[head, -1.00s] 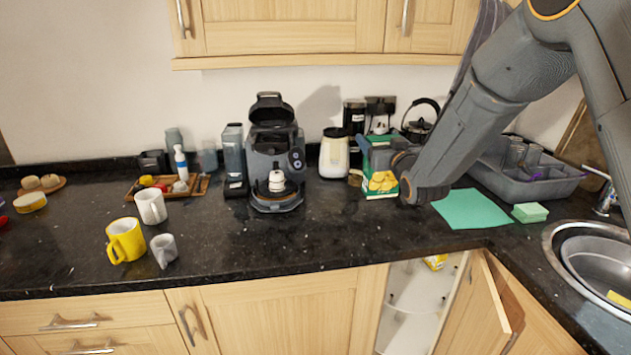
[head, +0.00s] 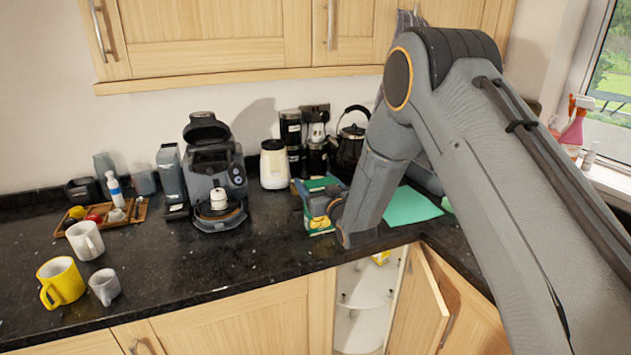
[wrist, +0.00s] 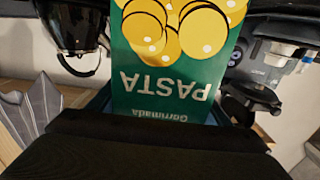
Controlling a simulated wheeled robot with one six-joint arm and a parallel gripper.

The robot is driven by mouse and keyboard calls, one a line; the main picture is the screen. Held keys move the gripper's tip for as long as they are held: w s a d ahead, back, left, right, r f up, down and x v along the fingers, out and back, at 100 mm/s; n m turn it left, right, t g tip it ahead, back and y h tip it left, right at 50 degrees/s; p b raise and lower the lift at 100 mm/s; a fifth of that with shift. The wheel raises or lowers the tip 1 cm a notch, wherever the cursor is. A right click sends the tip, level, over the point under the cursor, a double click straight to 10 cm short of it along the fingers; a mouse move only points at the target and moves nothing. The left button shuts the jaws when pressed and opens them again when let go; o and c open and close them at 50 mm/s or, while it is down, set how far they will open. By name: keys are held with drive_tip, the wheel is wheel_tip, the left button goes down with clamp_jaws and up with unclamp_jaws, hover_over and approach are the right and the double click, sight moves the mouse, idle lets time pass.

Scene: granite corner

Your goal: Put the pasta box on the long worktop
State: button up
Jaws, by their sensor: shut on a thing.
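The pasta box (head: 319,222) is green with a yellow pasta picture. My gripper (head: 328,203) is shut on it, at the right of the box in the head view. My gripper's fingers are mostly hidden there, and my arm covers part of the worktop's right side in the head view.
A coffee machine (head: 215,180), cream jar (head: 273,165) and black kettle (head: 350,150) stand along the wall. A green mat (head: 412,207) lies right of the box. Mugs (head: 62,282) stand at left. The worktop before the coffee machine is clear. A cupboard door (head: 418,300) hangs open below.

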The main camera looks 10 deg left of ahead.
drive_tip(key=shift+f, duration=0.1)
drive_tip(key=o, duration=2)
drive_tip(key=shift+s+d, duration=0.1)
drive_tip(key=b+v, duration=0.3)
drive_tip(key=v, duration=0.8)
drive_tip(key=shift+s+d+b, duration=0.25)
drive_tip(key=shift+b, duration=0.1)
